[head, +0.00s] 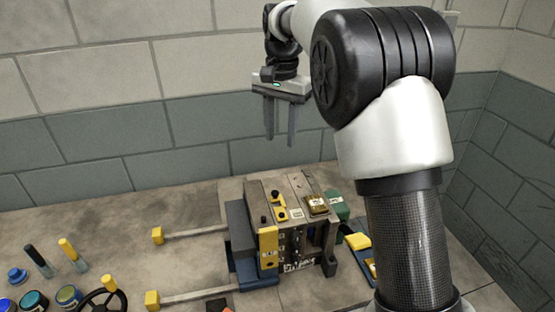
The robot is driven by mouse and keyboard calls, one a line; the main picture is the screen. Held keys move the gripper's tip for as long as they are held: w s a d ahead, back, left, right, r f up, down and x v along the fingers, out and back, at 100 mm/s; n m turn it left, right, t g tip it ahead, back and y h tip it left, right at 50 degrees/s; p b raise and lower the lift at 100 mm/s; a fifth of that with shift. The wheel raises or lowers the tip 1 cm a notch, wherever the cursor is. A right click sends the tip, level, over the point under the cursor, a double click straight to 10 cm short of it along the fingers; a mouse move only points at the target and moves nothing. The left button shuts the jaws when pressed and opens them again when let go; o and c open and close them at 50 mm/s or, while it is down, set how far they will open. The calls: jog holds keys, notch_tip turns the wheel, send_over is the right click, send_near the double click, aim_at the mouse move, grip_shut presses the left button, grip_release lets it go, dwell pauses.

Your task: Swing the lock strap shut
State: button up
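The mould (300,187) stands on the bench below my arm, a block of several grey and dark plates. A small yellow strap (279,208) with dark knobs lies on its top, and a larger yellow piece (268,246) stands on its front face. I cannot tell for sure which of these is the lock strap, or whether it is open or shut. My gripper (280,142) hangs fingers down, above and apart from the mould, near the back wall. Its two fingers are apart with nothing between them. My arm covers the area right of the mould.
Two metal bars with yellow ends (157,236) (152,299) stick out left of the mould. A handwheel (103,304), yellow- and black-handled tools (68,250) and several small tins (34,300) sit at the left front. A blue tray (361,262) lies at the right. The bench's back left is clear.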

notch_tip(320, 180, down, 2)
jog(key=w+a, duration=0.2)
jog(key=b, duration=0.1)
send_near(275, 192)
notch_tip(275, 192, down, 8)
jog(key=shift+w+a+r, duration=0.1)
jog(key=shift+w+r, duration=0.05)
grip_shut()
